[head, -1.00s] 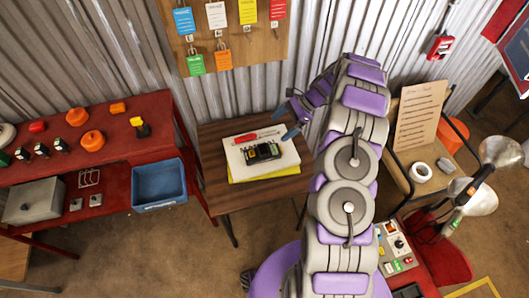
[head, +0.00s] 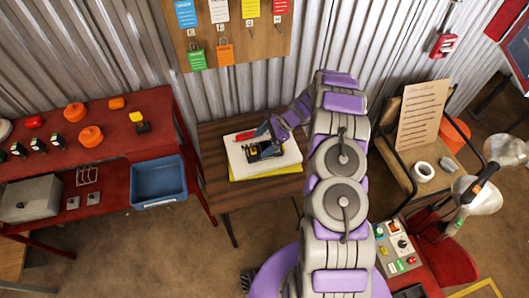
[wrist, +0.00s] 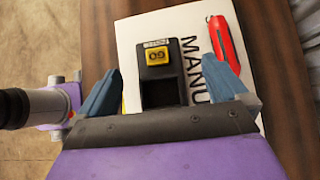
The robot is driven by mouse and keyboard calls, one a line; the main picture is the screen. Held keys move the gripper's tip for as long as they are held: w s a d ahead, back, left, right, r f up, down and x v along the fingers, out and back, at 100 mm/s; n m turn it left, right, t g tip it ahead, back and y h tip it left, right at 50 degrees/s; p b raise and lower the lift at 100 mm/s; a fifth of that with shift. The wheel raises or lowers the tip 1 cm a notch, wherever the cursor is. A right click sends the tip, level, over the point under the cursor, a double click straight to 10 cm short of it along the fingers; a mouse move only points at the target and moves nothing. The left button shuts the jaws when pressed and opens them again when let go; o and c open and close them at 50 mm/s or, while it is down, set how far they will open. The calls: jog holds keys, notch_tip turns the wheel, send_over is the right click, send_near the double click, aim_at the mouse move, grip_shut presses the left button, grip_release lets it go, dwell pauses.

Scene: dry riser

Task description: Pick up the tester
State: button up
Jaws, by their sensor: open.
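The tester (head: 267,150) is a black device lying on a white manual on the small wooden table. In the wrist view the tester (wrist: 150,85) shows a yellow button, a small label and a dark recess. My gripper (head: 269,130) is over the tester, and its purple wrist comes in from the right. In the wrist view my gripper (wrist: 160,75) is open, with one blue finger on each side of the tester and a gap between. I cannot tell whether either finger touches it. My gripper's body hides the near end of the tester.
The white manual (head: 238,158) lies on something yellow on the wooden table (head: 216,190). A red tool (wrist: 226,45) lies on the manual beside the right finger. A red bench (head: 130,110) with a blue bin (head: 158,182) stands left. A corrugated wall is behind.

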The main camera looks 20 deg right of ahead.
aim_at(256, 150)
jog(key=x, duration=0.1)
jog(key=b+x, duration=0.1)
jog(key=x, duration=0.2)
jog(key=shift+s+d+f+b, duration=0.2)
jog(key=shift+f+b, duration=0.15)
jog(key=shift+f, duration=0.2)
jog(key=shift+a+f, duration=0.2)
jog(key=shift+a, duration=0.15)
jog(key=shift+c, duration=0.4)
jog(key=shift+r, duration=0.1)
jog(key=c, duration=1.2)
